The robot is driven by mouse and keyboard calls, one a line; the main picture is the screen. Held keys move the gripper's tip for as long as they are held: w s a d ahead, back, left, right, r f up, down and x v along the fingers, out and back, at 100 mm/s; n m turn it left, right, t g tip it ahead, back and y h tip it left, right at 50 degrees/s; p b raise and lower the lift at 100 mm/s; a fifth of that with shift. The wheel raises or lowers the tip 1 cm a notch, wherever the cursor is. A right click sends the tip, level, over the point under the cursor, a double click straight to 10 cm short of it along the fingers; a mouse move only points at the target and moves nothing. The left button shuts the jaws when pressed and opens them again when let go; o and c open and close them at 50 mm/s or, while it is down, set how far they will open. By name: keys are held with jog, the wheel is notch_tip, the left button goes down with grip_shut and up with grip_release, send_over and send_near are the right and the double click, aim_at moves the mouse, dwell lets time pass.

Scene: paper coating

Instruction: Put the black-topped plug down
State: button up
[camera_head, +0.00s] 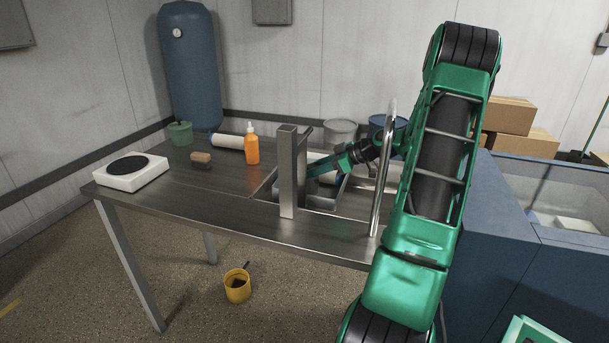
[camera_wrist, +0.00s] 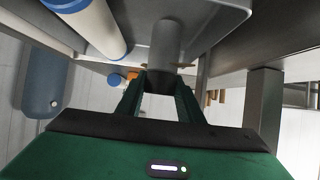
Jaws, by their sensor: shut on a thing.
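My gripper (camera_wrist: 160,84) is shut on the dark end of a grey cylinder (camera_wrist: 165,42), which I take to be the plug. Its black top is largely hidden between the fingers. The cylinder's far end lies against or just in front of the grey sink basin (camera_wrist: 215,14); I cannot tell if they touch. In the head view my gripper (camera_head: 309,172) reaches low into the sink (camera_head: 322,201) in the steel table, behind a square steel post (camera_head: 289,172). The plug cannot be made out there.
A white roll with blue ends (camera_wrist: 92,22) lies beside the cylinder in the wrist view. An orange bottle (camera_head: 252,146), a brush (camera_head: 201,159) and a white scale-like box (camera_head: 130,172) stand on the table (camera_head: 190,200). A curved metal tap (camera_head: 383,165) rises beside my arm.

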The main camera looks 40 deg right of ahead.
jog(key=shift+w+a+f, duration=0.25)
jog(key=shift+w+f, duration=0.6)
jog(key=shift+w, duration=0.1)
jog(key=o, duration=1.3)
jog(key=shift+s+d, duration=0.1)
jog(key=v, duration=1.2)
